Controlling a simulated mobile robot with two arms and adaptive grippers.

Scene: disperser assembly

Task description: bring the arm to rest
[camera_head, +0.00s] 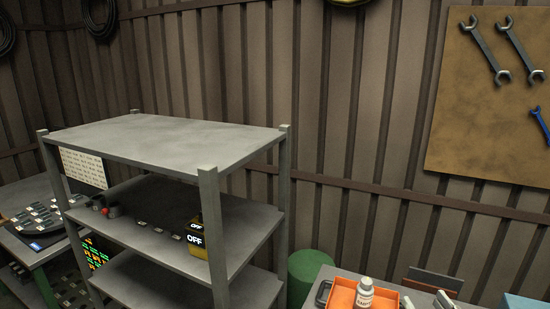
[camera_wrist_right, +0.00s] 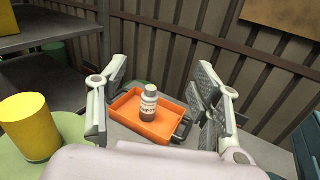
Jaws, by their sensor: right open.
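My right gripper (camera_wrist_right: 162,78) shows in the right wrist view with its two pale grey fingers spread wide and nothing between them. Beyond the fingers is an orange tray (camera_wrist_right: 125,104) with a white-labelled bottle (camera_wrist_right: 149,104) standing upright in it. The bottle (camera_head: 364,294) and the tray (camera_head: 343,297) also show at the bottom of the head view. The gripper appears apart from both. Light grey tips at the bottom edge of the head view may be my right gripper's, but too little shows to be sure. My left gripper is not in view.
A grey metal shelf (camera_head: 165,135) stands at the left, with a yellow-and-black OFF block (camera_head: 196,238) on its middle level. A yellow cylinder (camera_wrist_right: 30,128) stands on a green round surface (camera_wrist_right: 70,126) left of the gripper. Wrenches hang on a board (camera_head: 480,120) at the right.

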